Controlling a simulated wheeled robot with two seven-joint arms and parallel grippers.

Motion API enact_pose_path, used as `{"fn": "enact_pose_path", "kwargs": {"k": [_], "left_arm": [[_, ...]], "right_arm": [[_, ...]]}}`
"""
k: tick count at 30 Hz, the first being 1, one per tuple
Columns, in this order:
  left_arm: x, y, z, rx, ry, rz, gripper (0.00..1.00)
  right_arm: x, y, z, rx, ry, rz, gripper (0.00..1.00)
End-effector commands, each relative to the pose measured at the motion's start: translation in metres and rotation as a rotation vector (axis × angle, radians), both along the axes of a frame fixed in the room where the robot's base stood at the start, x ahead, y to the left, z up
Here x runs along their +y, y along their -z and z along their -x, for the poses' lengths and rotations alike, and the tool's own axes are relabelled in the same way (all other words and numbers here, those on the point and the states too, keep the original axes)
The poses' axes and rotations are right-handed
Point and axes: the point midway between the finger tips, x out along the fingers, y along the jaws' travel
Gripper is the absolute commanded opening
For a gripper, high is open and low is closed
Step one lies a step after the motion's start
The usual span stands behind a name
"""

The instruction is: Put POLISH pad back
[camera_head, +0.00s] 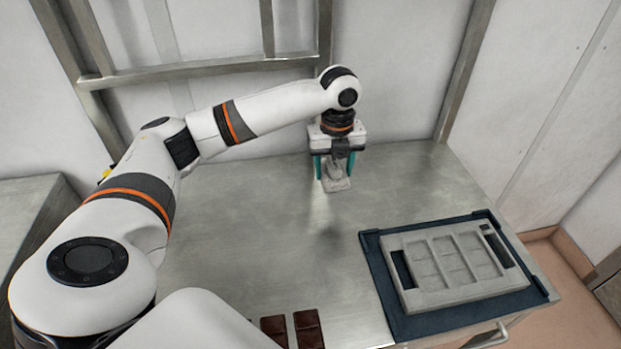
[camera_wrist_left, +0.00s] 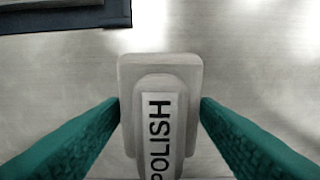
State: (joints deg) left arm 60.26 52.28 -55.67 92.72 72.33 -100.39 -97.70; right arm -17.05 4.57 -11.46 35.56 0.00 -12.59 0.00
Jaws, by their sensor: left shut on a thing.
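The POLISH pad (camera_head: 337,185) is a light grey block with a raised grip, near the back of the steel table. In the left wrist view the pad (camera_wrist_left: 160,65) shows its rounded plate and a white label reading POLISH, partly cut off by the lower edge. My left gripper (camera_head: 334,168) points down with its teal fingers on either side of the pad's grip. In the left wrist view the gripper (camera_wrist_left: 160,112) is shut on the pad. I cannot tell whether the pad touches the table. My right gripper is not in view.
A grey mould (camera_head: 455,292) with several recesses lies on a dark blue tray (camera_head: 384,285) at the right. Dark brown blocks (camera_head: 307,328) lie at the front edge. The table middle (camera_head: 270,240) is clear. A metal frame (camera_head: 200,68) and wall stand behind.

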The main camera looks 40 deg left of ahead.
Motion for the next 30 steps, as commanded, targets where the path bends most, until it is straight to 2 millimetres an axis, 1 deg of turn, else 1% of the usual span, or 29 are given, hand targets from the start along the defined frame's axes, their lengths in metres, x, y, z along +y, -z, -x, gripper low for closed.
{"fn": "enact_pose_path", "kwargs": {"k": [6,11,19,22,30], "left_arm": [[0.0,0.033,0.0,0.005,-0.013,0.001,0.38],[0.0,0.049,0.0,0.003,-0.012,0.001,0.38],[0.0,0.09,0.001,0.004,-0.012,0.0,0.38],[0.0,0.097,0.0,0.001,-0.01,0.0,0.38],[0.0,0.098,0.0,0.0,-0.01,0.0,0.38]], "right_arm": [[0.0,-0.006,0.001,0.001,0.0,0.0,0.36],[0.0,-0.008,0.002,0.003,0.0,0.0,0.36],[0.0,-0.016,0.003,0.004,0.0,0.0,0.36],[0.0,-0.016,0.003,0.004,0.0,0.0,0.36],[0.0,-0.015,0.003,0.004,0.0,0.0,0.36]]}}
